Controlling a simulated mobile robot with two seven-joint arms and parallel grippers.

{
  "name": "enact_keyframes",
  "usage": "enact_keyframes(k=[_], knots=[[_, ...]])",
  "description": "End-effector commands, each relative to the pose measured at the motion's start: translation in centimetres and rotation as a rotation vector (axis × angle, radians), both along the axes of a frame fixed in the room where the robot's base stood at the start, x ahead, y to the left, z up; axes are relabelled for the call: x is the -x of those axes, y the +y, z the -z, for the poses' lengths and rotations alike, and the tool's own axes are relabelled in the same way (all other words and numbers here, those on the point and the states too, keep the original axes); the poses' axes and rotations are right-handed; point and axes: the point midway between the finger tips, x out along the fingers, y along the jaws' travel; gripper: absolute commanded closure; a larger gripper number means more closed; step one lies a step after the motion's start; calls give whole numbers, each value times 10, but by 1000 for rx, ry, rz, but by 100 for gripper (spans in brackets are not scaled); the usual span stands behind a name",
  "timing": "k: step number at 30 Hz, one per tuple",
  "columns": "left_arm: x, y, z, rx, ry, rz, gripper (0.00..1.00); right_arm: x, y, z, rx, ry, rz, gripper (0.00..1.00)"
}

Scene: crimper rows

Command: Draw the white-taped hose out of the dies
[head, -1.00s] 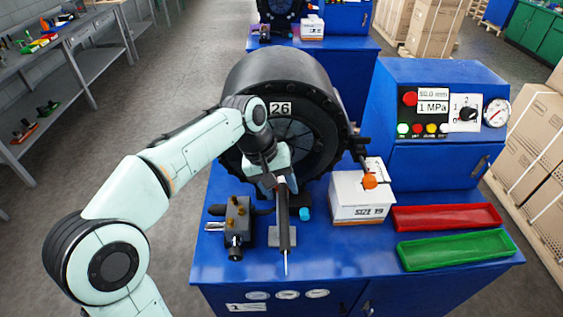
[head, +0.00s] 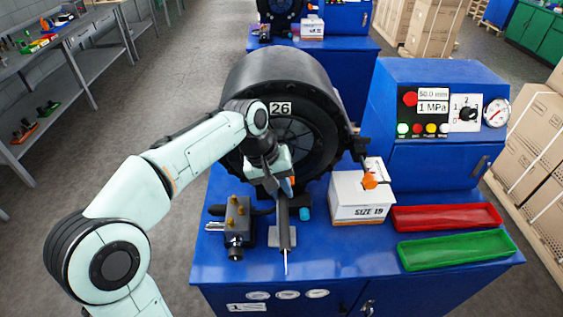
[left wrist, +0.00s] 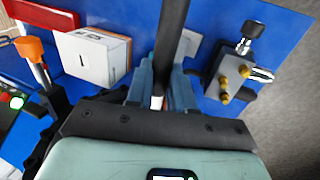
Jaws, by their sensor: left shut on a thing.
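The black hose (head: 284,222) runs from the front of the crimper (head: 290,85) toward the bench's front edge, with a thin pale rod at its near end. My left gripper (head: 279,190) is shut on the hose just in front of the crimper opening. In the left wrist view the fingers (left wrist: 160,88) lie on both sides of the hose (left wrist: 172,35), and a white band (left wrist: 157,102) shows between them. The dies (head: 310,130) are partly hidden by my arm, and I cannot see how far the hose reaches into them. My right gripper is not in view.
A brass-fitted block (head: 238,222) stands left of the hose. A white "SIZE 19" box (head: 358,208) and an orange-knobbed lever (head: 370,181) stand right. Red (head: 447,217) and green (head: 456,250) trays lie further right. A grey support (head: 277,242) is under the hose.

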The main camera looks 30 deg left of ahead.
Motion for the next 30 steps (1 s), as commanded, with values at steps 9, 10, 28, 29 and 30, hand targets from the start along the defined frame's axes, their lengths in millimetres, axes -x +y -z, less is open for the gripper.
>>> enact_keyframes(k=[9,10,28,29,30], knots=[[-1,0,-3,0,-5,0,100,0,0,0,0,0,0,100],[-1,0,-4,0,-5,0,100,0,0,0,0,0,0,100],[13,-7,-9,0,-1,0,100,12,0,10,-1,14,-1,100],[14,-8,-9,0,-2,1,100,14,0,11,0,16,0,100],[16,-10,-9,0,-2,1,100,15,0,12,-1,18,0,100]])
